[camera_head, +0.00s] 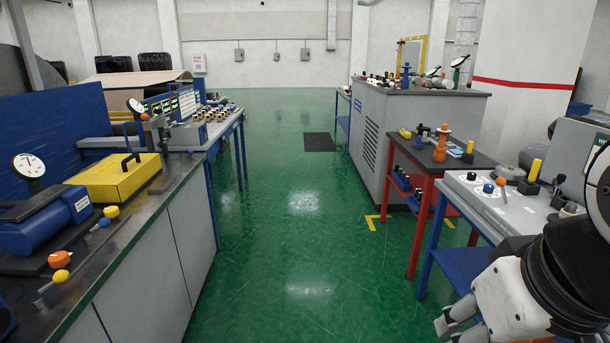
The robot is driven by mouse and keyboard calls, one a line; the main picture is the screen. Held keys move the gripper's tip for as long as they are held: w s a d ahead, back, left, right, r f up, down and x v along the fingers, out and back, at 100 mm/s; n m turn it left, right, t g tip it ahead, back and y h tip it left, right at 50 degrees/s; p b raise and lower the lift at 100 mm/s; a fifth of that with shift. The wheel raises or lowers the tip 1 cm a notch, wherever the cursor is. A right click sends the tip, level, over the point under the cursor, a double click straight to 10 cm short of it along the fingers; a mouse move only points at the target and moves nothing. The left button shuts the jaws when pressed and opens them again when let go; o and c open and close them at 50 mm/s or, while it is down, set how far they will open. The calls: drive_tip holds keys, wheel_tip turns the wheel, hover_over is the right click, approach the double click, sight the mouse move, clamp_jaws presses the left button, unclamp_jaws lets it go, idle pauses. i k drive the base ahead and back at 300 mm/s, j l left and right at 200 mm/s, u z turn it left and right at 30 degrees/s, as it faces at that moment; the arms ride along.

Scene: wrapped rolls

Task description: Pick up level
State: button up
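I cannot pick out a level for certain among the many small items. A small yellow item (405,133) lies on the dark top of the red-legged table, too small to identify. A thin grey bar (492,212) lies on the light top of the right-hand bench. My gripper (456,322) seems to be the pale part at the lower right, in front of that bench and apart from these items.
A left bench (128,232) carries a yellow case (115,178), a blue machine (45,222) and small knobs. A red-legged table (468,163), a blue-legged bench (470,190) and a grey cabinet (392,118) line the right. The green floor (290,230) between is clear.

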sight(405, 135)
drive_tip(key=i, duration=1.85)
drive_tip(key=i+j+z, duration=0.1)
drive_tip(key=i+z, duration=0.15)
drive_tip(key=i, duration=0.35)
drive_tip(key=i+j+z, duration=0.25)
drive_tip(key=i, duration=0.35)
drive_tip(key=i+j+z, duration=0.3)
drive_tip(key=i, duration=0.25)
drive_tip(key=i+j+z, duration=0.25)
drive_tip(key=i+j, duration=0.15)
drive_tip(key=i, duration=0.15)
drive_tip(key=i+j+z, duration=0.1)
drive_tip(key=i+j, duration=0.35)
drive_tip(key=i, duration=0.25)
drive_tip(key=i+j, duration=0.55)
drive_tip(key=i, duration=0.15)
drive_tip(key=i+j+z, duration=0.15)
drive_tip(key=i+j, duration=0.35)
drive_tip(key=i, duration=0.2)
